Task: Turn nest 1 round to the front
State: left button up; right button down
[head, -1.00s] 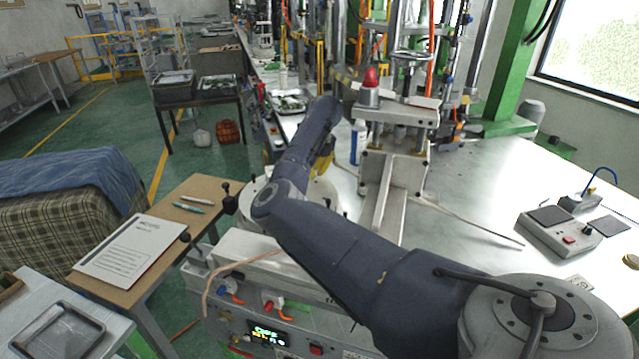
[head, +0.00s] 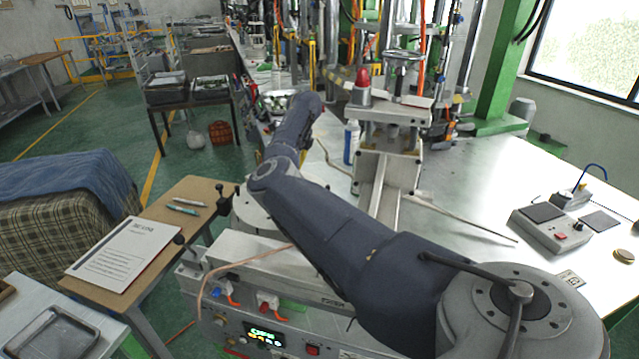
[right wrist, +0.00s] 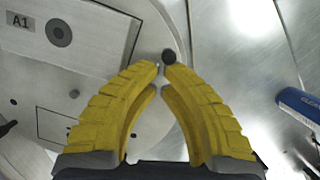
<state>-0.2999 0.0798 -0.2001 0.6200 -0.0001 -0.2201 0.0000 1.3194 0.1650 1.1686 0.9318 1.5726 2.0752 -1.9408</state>
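The round grey turntable (right wrist: 80,130) fills the left of the right wrist view, with a plate marked A1 (right wrist: 18,21) at its upper left. In the head view only part of the turntable (head: 246,208) shows behind my right arm. A dark round knob (right wrist: 168,56) stands at its edge, just beyond the tips of my right gripper (right wrist: 161,68). The yellow fingers are drawn together at the tips, and I see nothing held between them. Contact with the knob is unclear. In the head view my arm hides the right gripper. My left gripper is out of view.
The injection machine (head: 392,110) rises behind. A control box (head: 551,228) sits on the metal table, right. A clipboard (head: 124,253) lies left.

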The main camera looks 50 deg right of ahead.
jog(key=shift+w+a+n+y, duration=0.3)
jog(key=shift+w+a+n, duration=0.65)
jog(key=shift+n, duration=0.25)
jog(key=shift+w+a+n+g, duration=0.3)
jog(key=shift+w+a+n, duration=0.4)
jog(key=shift+n, duration=0.2)
